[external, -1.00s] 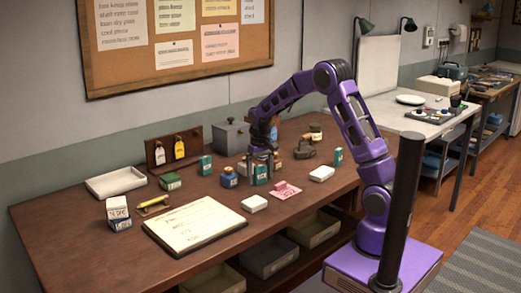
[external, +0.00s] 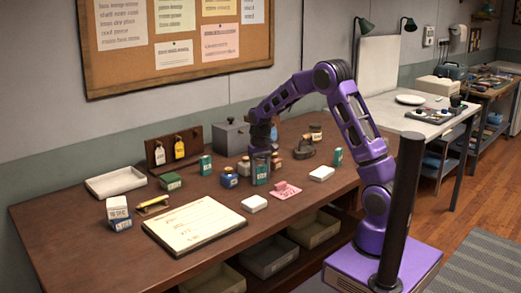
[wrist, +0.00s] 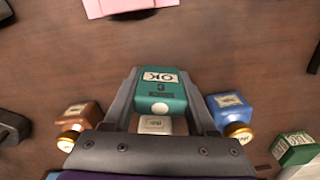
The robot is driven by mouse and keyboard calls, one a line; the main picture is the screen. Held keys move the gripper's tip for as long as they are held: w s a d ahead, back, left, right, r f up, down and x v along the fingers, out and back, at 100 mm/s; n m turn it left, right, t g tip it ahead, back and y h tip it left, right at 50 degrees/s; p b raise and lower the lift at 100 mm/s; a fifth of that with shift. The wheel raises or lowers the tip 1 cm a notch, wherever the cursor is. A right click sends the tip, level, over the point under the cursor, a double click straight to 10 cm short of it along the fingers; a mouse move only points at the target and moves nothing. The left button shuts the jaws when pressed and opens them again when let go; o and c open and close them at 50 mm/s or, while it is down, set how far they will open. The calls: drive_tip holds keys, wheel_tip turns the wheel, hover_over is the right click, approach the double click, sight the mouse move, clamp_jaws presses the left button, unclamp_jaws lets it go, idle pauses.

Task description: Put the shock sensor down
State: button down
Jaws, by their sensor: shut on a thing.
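My gripper (external: 261,160) is shut on a teal box (wrist: 162,92) with a white OK label, which I take to be the shock sensor. The two fingers (wrist: 160,95) lie along its sides in the wrist view. In the external view the teal box (external: 261,174) is upright, with its base at or very near the brown tabletop; I cannot tell if it touches. A pale labelled item (wrist: 155,125) shows between the fingers behind the box, partly hidden.
A brown bottle (wrist: 80,116) and a blue one (wrist: 231,107) flank the gripper. A notepad (external: 195,224) lies front left.

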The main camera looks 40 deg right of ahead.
sight(260, 165)
wheel_tip(260, 165, up, 9)
drive_tip(key=shift+f+p, duration=0.1)
drive_tip(key=shift+p, duration=0.7)
drive_tip(key=w+d+r+m+p, duration=0.1)
drive_tip(key=w+d+r+p, duration=0.15)
drive_tip(key=w, duration=0.35)
drive_tip(key=w+d+r+m+p, duration=0.1)
drive_tip(key=w+d+r+p, duration=0.15)
drive_tip(key=w, duration=0.35)
drive_tip(key=w+d+r+m+p, duration=0.15)
drive_tip(key=w+d+m, duration=0.25)
drive_tip(key=d, duration=0.7)
wheel_tip(260, 165, down, 10)
drive_tip(key=shift+f, duration=0.1)
drive_tip(key=shift+f, duration=0.15)
drive_tip(key=shift+c, duration=1)
unclamp_jaws()
